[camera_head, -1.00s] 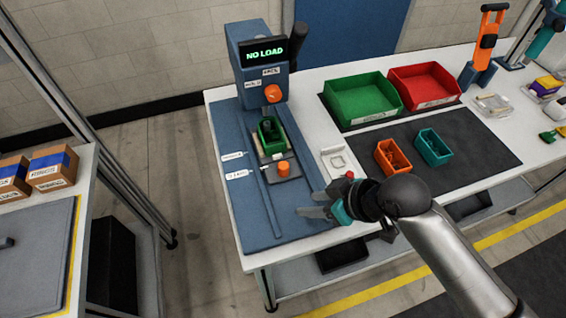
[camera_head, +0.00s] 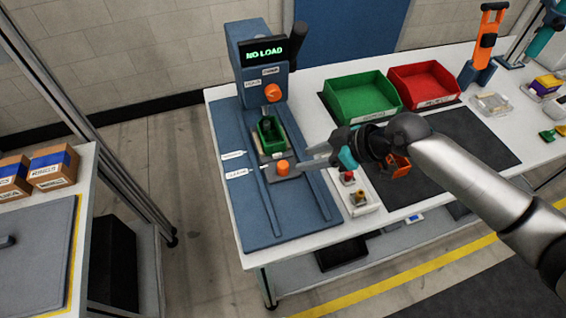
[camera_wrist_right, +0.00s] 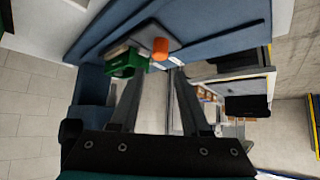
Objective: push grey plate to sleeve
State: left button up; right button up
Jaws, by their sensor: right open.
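The grey plate (camera_head: 268,174) lies on the blue base of the press, between its rails. It carries a green holder (camera_head: 270,136) with a dark part inside and an orange knob (camera_head: 282,167) at its near end. My right gripper (camera_head: 312,162) is open, with its fingers just right of the knob; contact cannot be told. In the wrist view the right gripper (camera_wrist_right: 155,72) has its fingers spread below the orange knob (camera_wrist_right: 160,48) and the green holder (camera_wrist_right: 125,62). I cannot clearly identify the sleeve. My left gripper is out of view.
The press (camera_head: 262,60) shows "NO LOAD". A small control box (camera_head: 360,198) with buttons stands right of the base. Green (camera_head: 362,98) and red (camera_head: 424,86) bins stand behind my arm. The near base is clear.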

aim_at(283, 164)
jog(key=x, duration=0.9)
jog(key=shift+w+a+f+b, duration=0.15)
jog(key=shift+f+b, duration=0.05)
jog(key=shift+b, duration=0.15)
grip_shut()
dwell(1.0)
